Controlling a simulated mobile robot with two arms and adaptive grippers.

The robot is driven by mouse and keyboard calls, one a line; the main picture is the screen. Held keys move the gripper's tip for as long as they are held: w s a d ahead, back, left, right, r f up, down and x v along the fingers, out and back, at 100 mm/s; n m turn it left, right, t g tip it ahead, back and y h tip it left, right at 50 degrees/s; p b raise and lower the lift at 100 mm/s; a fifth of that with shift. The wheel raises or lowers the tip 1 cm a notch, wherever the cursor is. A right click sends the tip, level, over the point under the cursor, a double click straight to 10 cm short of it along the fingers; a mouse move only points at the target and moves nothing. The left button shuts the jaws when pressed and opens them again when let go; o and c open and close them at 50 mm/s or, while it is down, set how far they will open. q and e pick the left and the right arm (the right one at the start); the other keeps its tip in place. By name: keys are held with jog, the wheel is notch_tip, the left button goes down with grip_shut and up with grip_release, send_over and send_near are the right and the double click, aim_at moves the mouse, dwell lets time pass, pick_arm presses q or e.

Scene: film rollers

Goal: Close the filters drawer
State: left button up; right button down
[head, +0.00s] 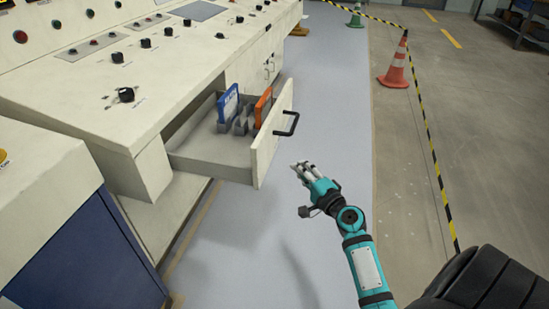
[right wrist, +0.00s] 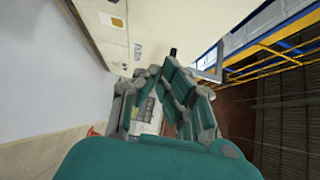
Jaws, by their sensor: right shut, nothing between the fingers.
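The filters drawer (head: 267,150) is pulled out of the cream control console in the head view. Its front panel carries a black handle (head: 291,124). A blue filter (head: 228,104) and an orange filter (head: 263,106) stand upright inside it, in grey holders. My right gripper (head: 298,170) is shut and empty, to the right of the drawer front and apart from it. Its fingers also show in the right wrist view (right wrist: 168,75), where I cannot clearly make out the drawer. My left gripper is in neither view.
The control console (head: 140,60) with knobs and buttons runs along the left. A blue-sided cabinet (head: 80,255) stands at the lower left. An orange-white traffic cone (head: 396,68) and yellow-black tape (head: 430,150) are on the right. The floor before the drawer is clear.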

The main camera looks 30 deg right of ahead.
send_near(269, 149)
jog(key=w+d, duration=0.3)
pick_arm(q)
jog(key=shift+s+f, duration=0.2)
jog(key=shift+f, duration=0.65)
pick_arm(e)
jog(key=shift+w+a+f, duration=0.15)
jog(key=shift+w+a, duration=0.8)
jog(key=shift+w, duration=0.3)
jog(key=shift+w+a, duration=0.1)
